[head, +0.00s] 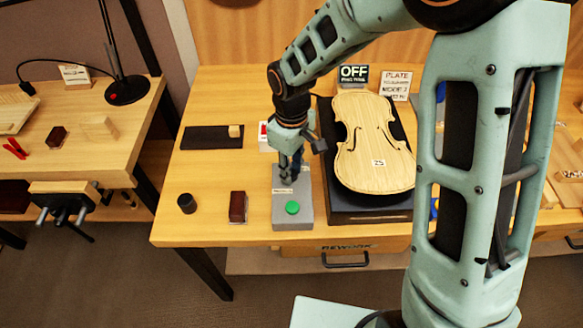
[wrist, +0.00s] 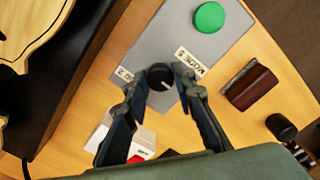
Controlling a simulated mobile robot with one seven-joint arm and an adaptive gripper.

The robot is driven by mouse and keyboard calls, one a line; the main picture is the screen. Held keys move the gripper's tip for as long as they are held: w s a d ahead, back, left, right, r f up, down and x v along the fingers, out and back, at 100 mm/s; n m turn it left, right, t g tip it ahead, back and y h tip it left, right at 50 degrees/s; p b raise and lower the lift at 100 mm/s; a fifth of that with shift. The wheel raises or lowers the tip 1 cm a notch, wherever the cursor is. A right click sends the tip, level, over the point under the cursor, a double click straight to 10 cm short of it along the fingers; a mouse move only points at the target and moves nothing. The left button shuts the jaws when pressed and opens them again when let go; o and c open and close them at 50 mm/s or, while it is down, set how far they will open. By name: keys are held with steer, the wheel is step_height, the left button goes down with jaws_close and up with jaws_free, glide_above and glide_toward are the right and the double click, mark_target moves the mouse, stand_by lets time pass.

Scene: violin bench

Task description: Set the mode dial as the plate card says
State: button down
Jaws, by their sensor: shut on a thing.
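The grey control box (head: 292,223) stands at the front middle of the bench, with a green button (head: 292,208). In the wrist view, the black mode dial (wrist: 159,74) sits between the fingertips of my gripper (wrist: 160,78), which is shut on it. A short white mark on the dial points down and to the right in that view.
A violin plate (head: 372,145) lies on a black stand right of the box, with an OFF sign (head: 354,74) behind. A dark red block (head: 237,207) and a black cylinder (head: 187,203) stand left. A dark tray (head: 205,138) lies behind them.

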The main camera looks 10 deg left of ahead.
steer(key=shift+n, duration=0.4)
steer(key=c, duration=1.6)
jaws_free()
step_height(320, 180, up, 12)
